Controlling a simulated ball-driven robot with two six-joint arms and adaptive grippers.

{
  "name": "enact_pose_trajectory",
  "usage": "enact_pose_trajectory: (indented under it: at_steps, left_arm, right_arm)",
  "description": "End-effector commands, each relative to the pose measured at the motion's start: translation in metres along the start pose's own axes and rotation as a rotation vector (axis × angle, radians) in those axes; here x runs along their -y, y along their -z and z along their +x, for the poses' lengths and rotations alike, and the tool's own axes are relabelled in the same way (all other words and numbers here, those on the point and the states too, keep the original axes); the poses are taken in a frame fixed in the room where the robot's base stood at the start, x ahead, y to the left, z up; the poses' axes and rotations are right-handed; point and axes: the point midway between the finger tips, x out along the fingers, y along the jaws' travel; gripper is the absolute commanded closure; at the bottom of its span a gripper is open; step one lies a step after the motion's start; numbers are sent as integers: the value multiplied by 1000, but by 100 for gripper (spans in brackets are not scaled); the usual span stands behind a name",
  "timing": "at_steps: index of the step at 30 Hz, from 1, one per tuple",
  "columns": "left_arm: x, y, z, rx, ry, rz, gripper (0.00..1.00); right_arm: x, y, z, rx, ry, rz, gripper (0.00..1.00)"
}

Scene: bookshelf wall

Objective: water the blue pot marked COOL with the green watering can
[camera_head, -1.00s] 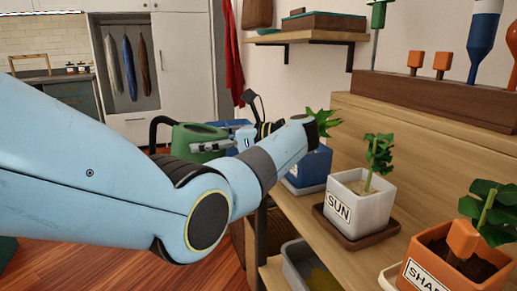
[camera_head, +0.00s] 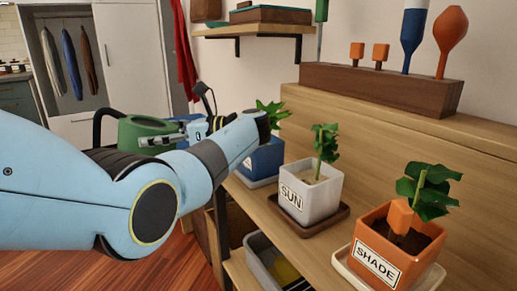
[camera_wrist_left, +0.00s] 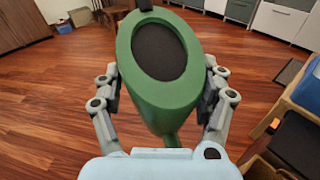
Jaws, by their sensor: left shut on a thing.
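The green watering can (camera_head: 140,130) is in my left gripper (camera_head: 168,137), left of the shelf and beyond my left arm. In the left wrist view the fingers close on both sides of the can's green body (camera_wrist_left: 160,98), and its dark oval opening faces the camera. The blue pot (camera_head: 263,160) holds a leafy plant and stands at the far end of the shelf. My left forearm hides part of this pot, and I cannot read its label. The can's spout is hard to make out. My right gripper is not in view.
A white pot marked SUN (camera_head: 312,195) and an orange pot marked SHADE (camera_head: 390,255) stand nearer on the same wooden shelf. A wooden rack (camera_head: 375,88) with coloured tools is above. A grey bin (camera_head: 265,262) sits below.

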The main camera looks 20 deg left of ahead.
Motion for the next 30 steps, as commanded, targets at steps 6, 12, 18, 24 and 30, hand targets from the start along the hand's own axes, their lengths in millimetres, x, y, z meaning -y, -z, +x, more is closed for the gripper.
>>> enact_pose_trajectory:
  at_steps: [6, 12, 18, 24, 30]
  left_arm:
    - [0, -2, 0, 3, 0, -3, 71]
    - [0, -9, -1, 31, -4, 2, 71]
    - [-1, -16, -3, 67, -8, 10, 71]
    - [-1, -15, -3, 69, -8, 12, 71]
    - [-1, -16, -3, 74, -9, 13, 71]
  right_arm:
    - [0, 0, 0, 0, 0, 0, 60]
    - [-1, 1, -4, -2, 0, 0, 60]
    - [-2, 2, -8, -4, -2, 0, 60]
    - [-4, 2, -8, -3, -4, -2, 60]
    - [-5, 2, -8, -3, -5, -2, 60]
